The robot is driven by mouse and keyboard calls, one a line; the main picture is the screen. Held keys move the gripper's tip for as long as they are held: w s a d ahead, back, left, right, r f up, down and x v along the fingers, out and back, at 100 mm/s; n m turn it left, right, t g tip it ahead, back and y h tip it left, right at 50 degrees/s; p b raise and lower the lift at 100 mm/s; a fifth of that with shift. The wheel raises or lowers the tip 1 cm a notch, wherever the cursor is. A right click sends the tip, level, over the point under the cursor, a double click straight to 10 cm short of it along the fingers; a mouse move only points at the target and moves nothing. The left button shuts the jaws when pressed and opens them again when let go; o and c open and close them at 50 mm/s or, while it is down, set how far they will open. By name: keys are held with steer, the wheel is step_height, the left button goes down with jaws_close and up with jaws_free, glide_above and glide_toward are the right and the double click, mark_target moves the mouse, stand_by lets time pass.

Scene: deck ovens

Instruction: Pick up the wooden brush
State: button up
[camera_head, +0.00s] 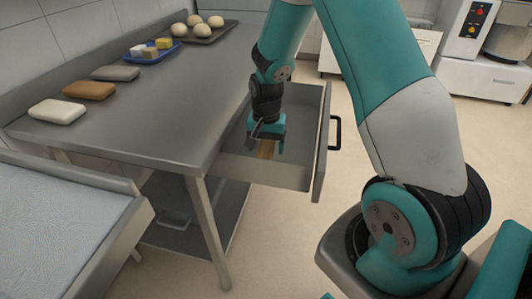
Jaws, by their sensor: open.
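I cannot tell whether the fingers touch the brush.
The drawer sticks out from the steel table (170,100), its black handle (336,133) at the right. On the table are a white block (57,112), a brown block (90,90), a grey block (116,73), a blue tray (135,57) and a dough tray (228,32).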

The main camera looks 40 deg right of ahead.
mark_target(266, 146)
steer(key=shift+f, duration=0.45)
steer(key=shift+c, duration=0.4)
steer(key=c, duration=1)
steer(key=shift+r, duration=0.1)
step_height(266, 146, up, 20)
steer(key=shift+p, duration=0.75)
